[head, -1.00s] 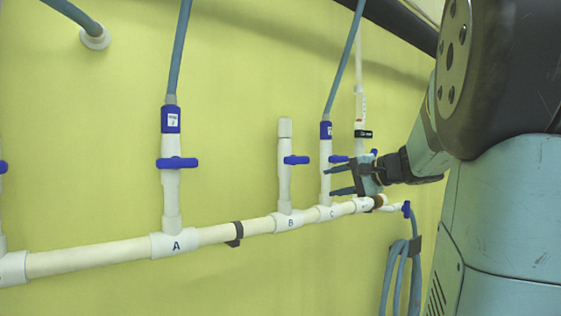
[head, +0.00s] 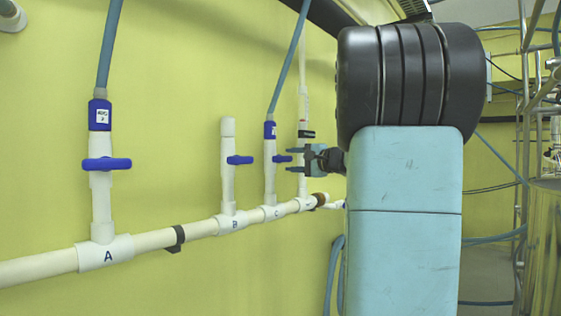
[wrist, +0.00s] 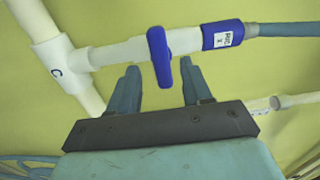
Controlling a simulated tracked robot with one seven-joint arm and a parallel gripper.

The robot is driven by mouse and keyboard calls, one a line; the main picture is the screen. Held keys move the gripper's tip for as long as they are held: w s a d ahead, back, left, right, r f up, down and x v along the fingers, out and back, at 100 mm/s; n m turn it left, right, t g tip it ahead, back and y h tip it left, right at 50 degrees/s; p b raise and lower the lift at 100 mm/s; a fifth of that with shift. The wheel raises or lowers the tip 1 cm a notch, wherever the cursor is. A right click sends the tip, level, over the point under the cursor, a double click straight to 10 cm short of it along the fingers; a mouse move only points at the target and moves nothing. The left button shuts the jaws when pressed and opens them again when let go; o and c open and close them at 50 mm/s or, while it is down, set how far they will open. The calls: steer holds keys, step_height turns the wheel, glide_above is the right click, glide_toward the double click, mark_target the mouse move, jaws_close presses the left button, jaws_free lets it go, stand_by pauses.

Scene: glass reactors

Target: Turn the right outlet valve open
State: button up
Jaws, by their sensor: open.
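Several white outlet pipes with blue valve handles rise from a white manifold pipe (head: 152,239) on the wall. Outlet C has a blue handle (head: 282,158), which also shows large in the wrist view (wrist: 159,57), set crosswise to its pipe. My gripper (head: 295,160) is open, close to outlet C. In the wrist view its two fingers (wrist: 155,82) stand apart, one on each side of the handle's lower end, with no visible contact. Outlet B has a blue handle (head: 240,160), and outlet A has another (head: 107,164). Another outlet pipe (head: 303,125) with a black band stands right of C.
A blue hose (head: 288,60) runs up from outlet C. Blue hose loops (head: 334,270) hang below the manifold's right end. My arm hides the wall to the right. A metal vessel (head: 545,245) and frame stand at far right.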

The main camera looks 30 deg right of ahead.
mark_target(285, 159)
steer(key=shift+x, duration=2.3)
steer(key=shift+c, duration=0.3)
